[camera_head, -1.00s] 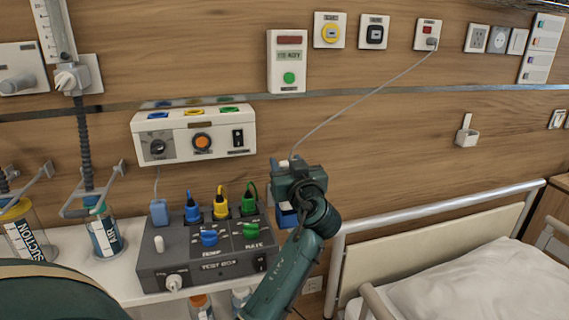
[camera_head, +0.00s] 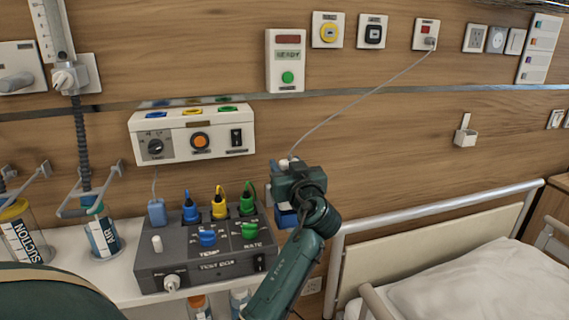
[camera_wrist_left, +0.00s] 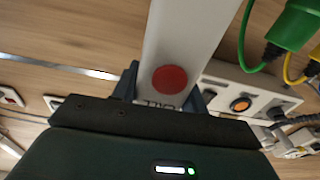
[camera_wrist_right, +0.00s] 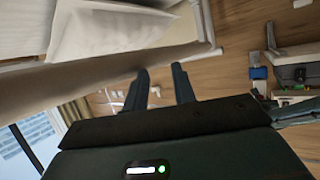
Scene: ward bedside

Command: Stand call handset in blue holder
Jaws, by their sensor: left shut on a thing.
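The call handset (camera_wrist_left: 185,35) is a pale grey bar with a red button and the word CALL, seen close up in the left wrist view. My left gripper (camera_head: 298,178) is shut on it, with a finger on each side (camera_wrist_left: 166,92). In the head view the gripper hides most of the handset; a pale end shows by the cord. The blue holder (camera_head: 286,217) shows in part just below the gripper, beside the grey test box. Whether the handset's lower end is inside the holder is hidden. My right gripper (camera_wrist_right: 161,82) is open and empty, away from the shelf.
The grey test box (camera_head: 205,270) with coloured plugs stands on the white shelf (camera_head: 100,277), left of the holder. A grey cord (camera_head: 360,103) runs from the wall socket to the handset. The bed rail (camera_head: 430,208) is to the right. A white wall cradle (camera_head: 466,137) hangs above the bed.

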